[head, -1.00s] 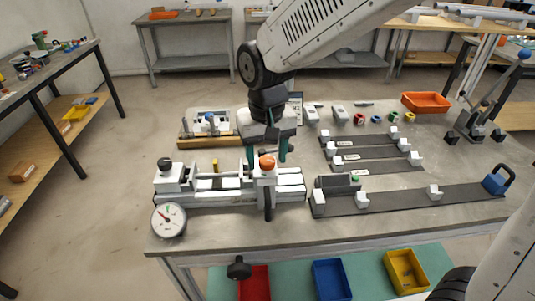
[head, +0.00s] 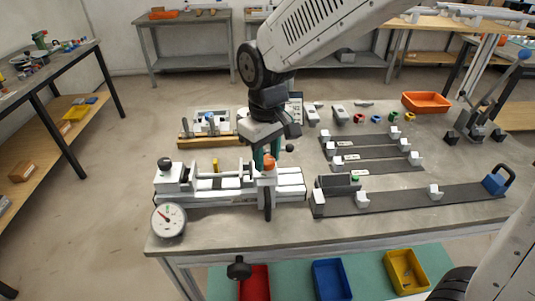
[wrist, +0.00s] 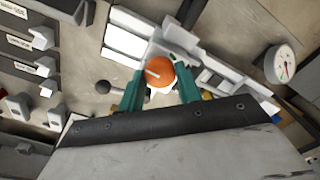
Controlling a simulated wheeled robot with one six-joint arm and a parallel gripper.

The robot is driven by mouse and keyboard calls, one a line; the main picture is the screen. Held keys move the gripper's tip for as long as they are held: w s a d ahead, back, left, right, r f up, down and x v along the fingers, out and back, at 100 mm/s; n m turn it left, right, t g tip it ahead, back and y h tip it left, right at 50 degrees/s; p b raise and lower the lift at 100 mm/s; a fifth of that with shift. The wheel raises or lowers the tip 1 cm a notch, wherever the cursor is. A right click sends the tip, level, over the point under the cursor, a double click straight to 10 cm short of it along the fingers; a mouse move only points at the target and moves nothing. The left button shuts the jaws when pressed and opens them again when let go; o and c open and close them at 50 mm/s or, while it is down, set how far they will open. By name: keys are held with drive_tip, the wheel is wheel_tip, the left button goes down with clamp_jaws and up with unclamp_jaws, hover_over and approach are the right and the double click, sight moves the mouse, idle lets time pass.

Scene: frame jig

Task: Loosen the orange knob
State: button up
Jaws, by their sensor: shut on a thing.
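The orange knob (head: 268,162) sits on top of a white block at the right part of the white and grey clamping jig (head: 232,190) near the table's front. In the wrist view the knob (wrist: 158,75) is round with a white line on its top. My gripper (head: 265,157) points down over the jig. Its teal fingers (wrist: 160,86) stand on either side of the knob and are shut on it. In the head view the fingers overlap, and they hide the back of the knob.
A pressure gauge (head: 169,220) stands at the jig's front left, and a black knob (head: 164,162) tops its left end. A black lever hangs in front of the orange knob. Dark rails with white blocks (head: 362,200) lie to the right. An orange tray (head: 426,102) is at the back right.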

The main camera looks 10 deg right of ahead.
sight(267, 159)
drive_tip(key=o, duration=1)
wheel_tip(267, 159, up, 8)
drive_tip(key=shift+f, duration=0.1)
drive_tip(key=s+d+r+m+t, duration=0.1)
drive_tip(key=s+d+m, duration=0.6)
drive_tip(key=s+d, duration=1.2)
drive_tip(key=shift+s+d, duration=0.35)
drive_tip(key=shift+d, duration=0.5)
